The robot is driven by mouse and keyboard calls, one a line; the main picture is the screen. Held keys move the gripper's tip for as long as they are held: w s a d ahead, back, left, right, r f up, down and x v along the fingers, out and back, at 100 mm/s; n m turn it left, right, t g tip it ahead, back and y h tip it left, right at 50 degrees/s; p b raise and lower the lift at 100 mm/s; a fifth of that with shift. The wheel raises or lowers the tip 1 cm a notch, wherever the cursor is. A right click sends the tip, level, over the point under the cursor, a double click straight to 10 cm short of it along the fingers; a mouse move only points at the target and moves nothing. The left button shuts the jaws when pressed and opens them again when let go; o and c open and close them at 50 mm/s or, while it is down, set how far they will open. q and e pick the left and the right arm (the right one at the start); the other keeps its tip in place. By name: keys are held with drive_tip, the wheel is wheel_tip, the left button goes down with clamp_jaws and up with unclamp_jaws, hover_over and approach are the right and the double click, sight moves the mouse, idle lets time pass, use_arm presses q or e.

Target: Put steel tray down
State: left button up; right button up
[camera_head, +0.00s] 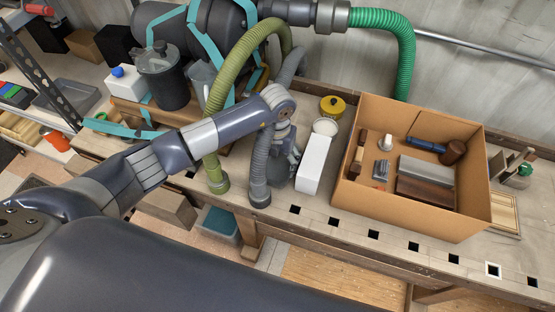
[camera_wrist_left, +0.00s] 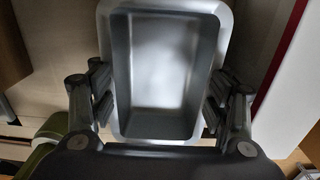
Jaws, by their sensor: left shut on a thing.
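The steel tray (camera_wrist_left: 163,128) is a rectangular, rounded-corner metal pan in the left wrist view, with its hollow facing the camera. It sits between the two fingers of my left gripper (camera_wrist_left: 160,98), which is shut on it. The tray looks empty. In the head view my left gripper (camera_head: 284,164) points down at the workbench (camera_head: 330,212), between a grey hose and a white box. There the tray is mostly hidden by the gripper and wrist, and I cannot tell whether it touches the bench. My right gripper is not in view.
The white box (camera_head: 313,164) stands close right of the gripper. The grey hose (camera_head: 259,170) and green hose (camera_head: 215,165) are close on its left. A cardboard box (camera_head: 410,218) of tools stands further right. A yellow-lidded tin (camera_head: 332,106) stands behind. The bench's front strip has square holes.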

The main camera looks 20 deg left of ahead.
sight(277, 168)
use_arm(q)
drive_tip(key=shift+w+f, duration=0.1)
drive_tip(key=shift+f, duration=0.15)
drive_tip(key=o, duration=1.1)
drive_tip(key=shift+c, duration=0.2)
drive_tip(key=shift+r, duration=0.55)
wheel_tip(277, 168, up, 11)
drive_tip(key=b, duration=0.2)
drive_tip(key=shift+r+b, duration=0.2)
drive_tip(key=shift+b, duration=0.15)
drive_tip(key=shift+f, duration=0.1)
